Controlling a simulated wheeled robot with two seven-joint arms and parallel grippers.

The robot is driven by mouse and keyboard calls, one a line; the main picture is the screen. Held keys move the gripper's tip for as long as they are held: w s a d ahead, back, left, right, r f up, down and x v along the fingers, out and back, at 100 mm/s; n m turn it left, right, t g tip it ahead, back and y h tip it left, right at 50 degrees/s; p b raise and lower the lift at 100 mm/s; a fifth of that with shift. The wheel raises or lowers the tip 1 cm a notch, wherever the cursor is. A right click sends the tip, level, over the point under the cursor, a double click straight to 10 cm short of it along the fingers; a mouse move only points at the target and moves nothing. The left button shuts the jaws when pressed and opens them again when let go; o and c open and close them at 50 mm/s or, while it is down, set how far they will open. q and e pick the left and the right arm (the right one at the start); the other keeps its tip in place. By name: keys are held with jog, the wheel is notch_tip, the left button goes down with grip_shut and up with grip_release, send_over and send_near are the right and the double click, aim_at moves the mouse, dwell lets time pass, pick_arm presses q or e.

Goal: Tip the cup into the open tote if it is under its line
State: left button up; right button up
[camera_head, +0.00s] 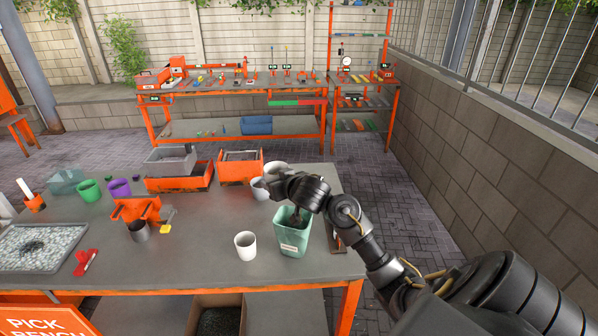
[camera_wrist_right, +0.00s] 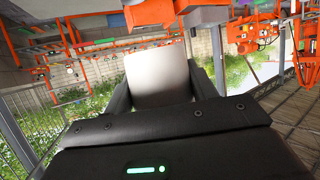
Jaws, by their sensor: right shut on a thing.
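My right gripper (camera_head: 273,186) is shut on a white cup (camera_wrist_right: 158,76), which fills the gap between the fingers in the wrist view. In the head view this cup (camera_head: 260,189) shows at the left of the gripper, above the far right part of the bench. Its inside, its line and its fill level cannot be made out. An open pale green container (camera_head: 291,240) with a label stands below and right of the gripper, with something dark inside. Orange open totes (camera_head: 240,168) stand behind to the left, one with a grey tote (camera_head: 170,161) on it. My left gripper is not in view.
Another white cup (camera_head: 245,245) stands on the bench (camera_head: 200,255) left of the green container. A further white rim (camera_head: 276,168) shows behind the gripper. Green (camera_head: 90,190) and purple (camera_head: 121,187) cups and a tray of pale pieces (camera_head: 60,245) are at left.

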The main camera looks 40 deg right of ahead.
pick_arm(q)
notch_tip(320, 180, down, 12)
jog(key=b, duration=1.2)
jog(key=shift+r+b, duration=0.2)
jog(key=shift+b, duration=0.2)
pick_arm(e)
jog(key=s+d+f+n+t, duration=0.1)
jog(key=n+t, duration=0.4)
jog(key=n, duration=0.6)
jog(key=s+d+f+n+t+y, duration=0.1)
jog(key=d+f+n+t, duration=0.2)
jog(key=n, duration=0.8)
jog(key=shift+d+t+y, duration=0.3)
jog(key=shift+d+t, duration=0.8)
jog(key=shift+t, duration=0.1)
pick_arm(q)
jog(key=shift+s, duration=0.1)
